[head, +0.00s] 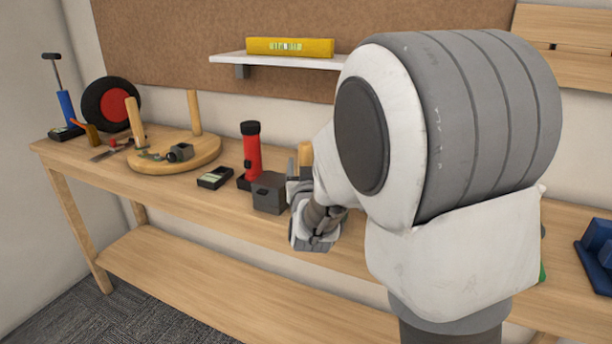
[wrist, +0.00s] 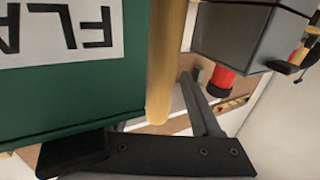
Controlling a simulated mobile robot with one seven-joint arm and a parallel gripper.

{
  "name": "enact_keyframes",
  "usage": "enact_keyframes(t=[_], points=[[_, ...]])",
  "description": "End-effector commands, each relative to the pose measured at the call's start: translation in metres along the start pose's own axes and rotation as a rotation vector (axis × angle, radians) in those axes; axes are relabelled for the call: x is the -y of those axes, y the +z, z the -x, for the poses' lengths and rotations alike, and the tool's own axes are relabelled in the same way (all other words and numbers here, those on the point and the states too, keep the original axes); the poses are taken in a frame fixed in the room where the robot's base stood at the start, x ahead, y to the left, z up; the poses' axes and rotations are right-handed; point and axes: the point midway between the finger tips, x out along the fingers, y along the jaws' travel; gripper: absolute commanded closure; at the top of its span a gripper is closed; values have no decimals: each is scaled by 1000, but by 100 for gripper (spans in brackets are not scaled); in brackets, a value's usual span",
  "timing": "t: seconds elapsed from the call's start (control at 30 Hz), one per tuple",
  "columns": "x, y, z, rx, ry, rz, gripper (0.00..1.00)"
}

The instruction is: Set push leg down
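A round wooden seat (head: 160,160) lies on the bench at the left in the head view. Two wooden legs, one at its left (head: 135,122) and one at its back (head: 193,112), stand up from it. Another light wooden rod (head: 305,153) shows upright beside my gripper, just right of the grey box. In the wrist view a wooden rod (wrist: 164,60) runs down the middle, close to the camera. A dark finger part of my gripper (wrist: 165,155) crosses the bottom below it. The other finger is not clear, and I cannot tell whether the rod is held.
A grey box (head: 268,193), red flashlight (head: 251,150) and small black device (head: 214,178) stand near the gripper. A large green labelled box (wrist: 70,90) fills the wrist view's left. A wheel (head: 110,104) and blue pump (head: 66,106) are far left; a blue object (head: 598,248) is right.

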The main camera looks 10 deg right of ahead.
Motion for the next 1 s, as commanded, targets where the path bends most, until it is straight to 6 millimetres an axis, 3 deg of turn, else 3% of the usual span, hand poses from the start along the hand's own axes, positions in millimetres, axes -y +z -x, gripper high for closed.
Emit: enact_keyframes(t=[0.07,0.33,0.7,1.0], points=[[0,0,0,0,0,0,51],[0,0,0,0,0,0,100],[0,-5,0,-2,0,-1,100],[0,-61,0,-6,0,-2,100]])
